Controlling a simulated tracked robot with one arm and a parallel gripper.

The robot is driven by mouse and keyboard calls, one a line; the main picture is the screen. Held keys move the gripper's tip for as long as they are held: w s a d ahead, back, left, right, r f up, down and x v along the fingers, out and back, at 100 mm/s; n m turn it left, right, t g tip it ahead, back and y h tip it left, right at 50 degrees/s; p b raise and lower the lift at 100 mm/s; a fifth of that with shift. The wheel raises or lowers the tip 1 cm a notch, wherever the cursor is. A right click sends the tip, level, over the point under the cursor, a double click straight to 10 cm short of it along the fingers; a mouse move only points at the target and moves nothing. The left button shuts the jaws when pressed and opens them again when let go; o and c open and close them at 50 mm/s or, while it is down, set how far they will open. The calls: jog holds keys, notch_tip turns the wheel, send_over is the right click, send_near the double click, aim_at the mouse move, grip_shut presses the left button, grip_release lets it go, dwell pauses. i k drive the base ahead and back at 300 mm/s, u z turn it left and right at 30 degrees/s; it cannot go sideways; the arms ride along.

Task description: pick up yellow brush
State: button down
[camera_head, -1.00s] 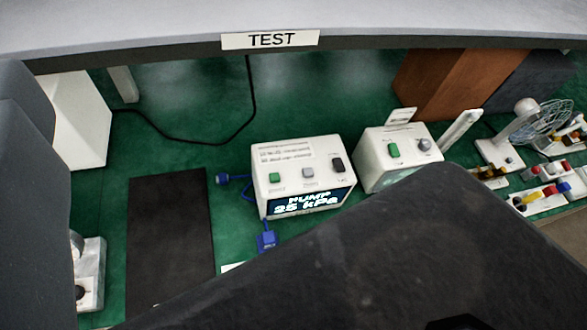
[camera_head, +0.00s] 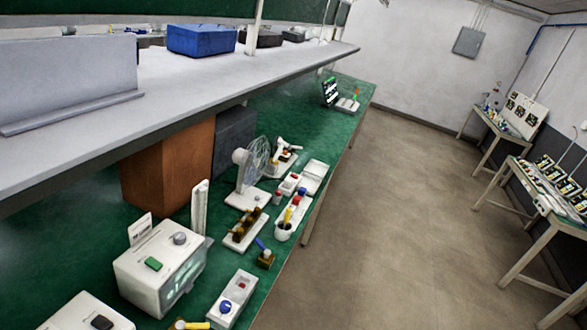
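I cannot tell for certain which thing is the yellow brush. A small yellow upright piece (camera_head: 288,215) stands in or at a white cup (camera_head: 284,232) near the right edge of the green bench. Another yellow piece (camera_head: 188,325) is cut off by the bottom edge of the picture, left of a white box with a blue knob (camera_head: 231,300). No bristles can be made out on either. My gripper does not show in this view, so its fingers cannot be seen.
The green bench (camera_head: 85,240) holds a white pump unit (camera_head: 145,272), a fan (camera_head: 250,170) and several small devices. A grey shelf (camera_head: 210,85) overhangs it. A brown box (camera_head: 170,165) stands beneath. The floor (camera_head: 400,200) to the right is clear, with tables beyond.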

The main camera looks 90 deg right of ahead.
aim_at(287, 214)
jog(key=z, duration=2.75)
jog(key=k, duration=1.05)
jog(key=u, duration=0.35)
jog(key=i, duration=1)
jog(key=u, duration=0.05)
